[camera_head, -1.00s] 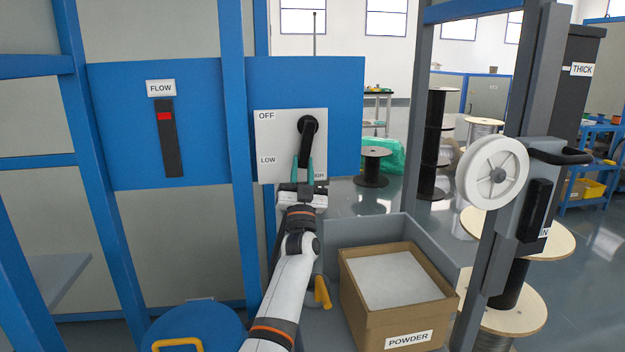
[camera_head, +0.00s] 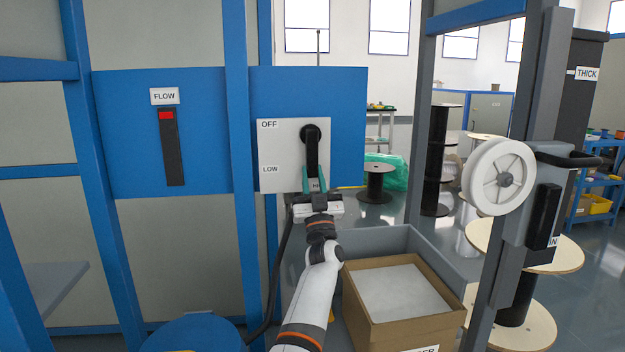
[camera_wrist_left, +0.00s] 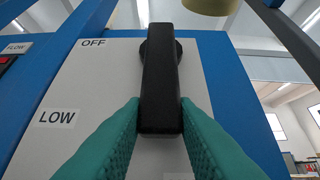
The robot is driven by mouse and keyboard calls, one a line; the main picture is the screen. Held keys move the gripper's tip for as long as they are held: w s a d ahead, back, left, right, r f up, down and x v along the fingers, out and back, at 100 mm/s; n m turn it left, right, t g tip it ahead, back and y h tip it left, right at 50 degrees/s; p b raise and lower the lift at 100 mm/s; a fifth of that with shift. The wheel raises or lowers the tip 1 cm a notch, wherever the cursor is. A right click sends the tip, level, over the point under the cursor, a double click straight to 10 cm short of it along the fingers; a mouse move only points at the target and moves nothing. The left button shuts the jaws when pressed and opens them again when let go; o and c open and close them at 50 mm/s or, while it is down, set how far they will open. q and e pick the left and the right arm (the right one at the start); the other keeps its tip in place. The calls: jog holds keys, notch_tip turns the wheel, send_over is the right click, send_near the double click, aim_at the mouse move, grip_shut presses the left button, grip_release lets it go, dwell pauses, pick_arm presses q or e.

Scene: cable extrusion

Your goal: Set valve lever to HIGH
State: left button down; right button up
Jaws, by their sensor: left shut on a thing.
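The black valve lever (camera_head: 312,152) is on a white plate (camera_head: 278,150) and hangs almost straight down from its round pivot. The plate carries an OFF label (camera_head: 268,124) at top left and a LOW label (camera_head: 269,169) at lower left. A partly hidden label (camera_head: 314,185) shows between my fingers at the lower right. My left gripper (camera_head: 314,178) comes from below, its teal fingers shut on the lever's lower end. In the left wrist view the fingers press both sides of the black lever (camera_wrist_left: 161,85). My right gripper is not in view.
A FLOW gauge (camera_head: 170,147) with a red mark at its top is on the blue panel to the left. A cardboard powder box (camera_head: 415,335) stands below right of my arm. A grey post (camera_head: 532,130) with a white spool (camera_head: 497,177) stands at the right.

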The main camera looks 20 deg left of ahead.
pick_arm(q)
jog(key=shift+r, duration=0.15)
jog(key=c, duration=1.2)
grip_release()
jog(key=shift+o, duration=0.2)
jog(key=v, duration=1.2)
jog(key=shift+p, duration=0.45)
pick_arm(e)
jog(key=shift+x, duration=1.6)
pick_arm(q)
jog(key=shift+w+d, duration=0.1)
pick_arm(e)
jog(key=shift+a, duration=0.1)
